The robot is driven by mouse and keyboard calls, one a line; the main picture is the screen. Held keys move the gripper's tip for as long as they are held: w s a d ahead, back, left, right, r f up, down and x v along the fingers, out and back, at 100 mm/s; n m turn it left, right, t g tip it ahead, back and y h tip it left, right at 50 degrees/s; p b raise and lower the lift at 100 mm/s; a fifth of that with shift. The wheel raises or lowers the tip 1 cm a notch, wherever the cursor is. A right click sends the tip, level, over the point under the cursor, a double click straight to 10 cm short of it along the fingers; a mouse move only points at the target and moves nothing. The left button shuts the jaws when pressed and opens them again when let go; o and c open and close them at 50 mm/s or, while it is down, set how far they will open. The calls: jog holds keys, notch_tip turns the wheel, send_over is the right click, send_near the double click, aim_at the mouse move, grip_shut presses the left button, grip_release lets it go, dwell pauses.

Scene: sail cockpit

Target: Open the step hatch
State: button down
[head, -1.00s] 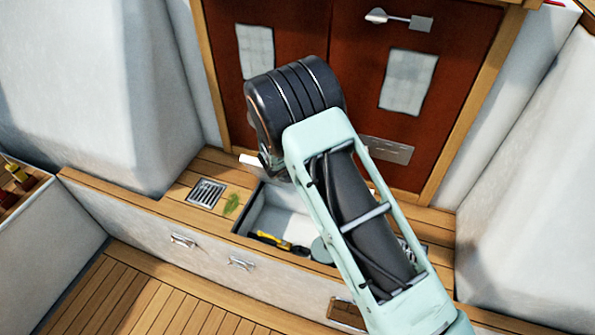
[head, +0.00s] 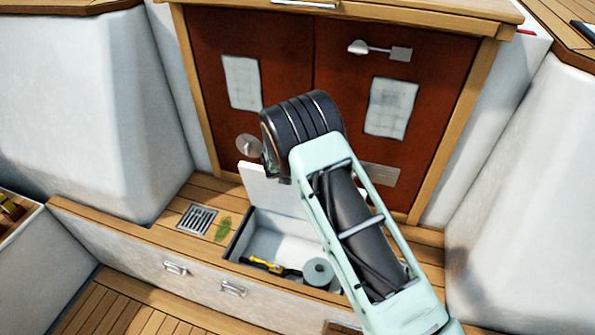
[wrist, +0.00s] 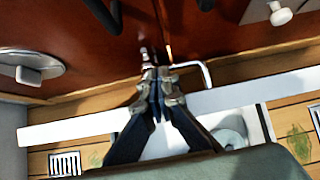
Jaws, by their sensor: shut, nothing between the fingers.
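The step hatch is a white lid (head: 272,190) raised up from the rear of a rectangular opening (head: 280,243) in the wooden step, leaning towards the red doors. In the wrist view the lid (wrist: 75,128) shows nearly edge-on as a white strip, with a bent metal handle (wrist: 205,76) by it. My gripper (wrist: 154,78) is shut and empty; its fingers cross in front of the lid's edge, left of the handle. I cannot tell whether they touch the lid. In the head view my wrist hides the lid's right part and most of the gripper.
Inside the opening lie a yellow tool (head: 262,265) and a round grey-green item (head: 318,272). A drain grate (head: 197,220) and a green leaf (head: 222,229) lie left of it. Red doors (head: 290,60) with latches rise close behind. White walls (head: 95,110) flank the step.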

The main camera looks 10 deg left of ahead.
jog(key=shift+s+d+f, duration=0.1)
jog(key=shift+s+f, duration=0.05)
jog(key=r+p, duration=0.2)
jog(key=r, duration=0.1)
jog(key=s+r+p, duration=0.1)
jog(key=r+p, duration=0.1)
jog(key=r, duration=0.1)
jog(key=s+r+p, duration=0.1)
jog(key=r+p, duration=0.1)
jog(key=r, duration=0.2)
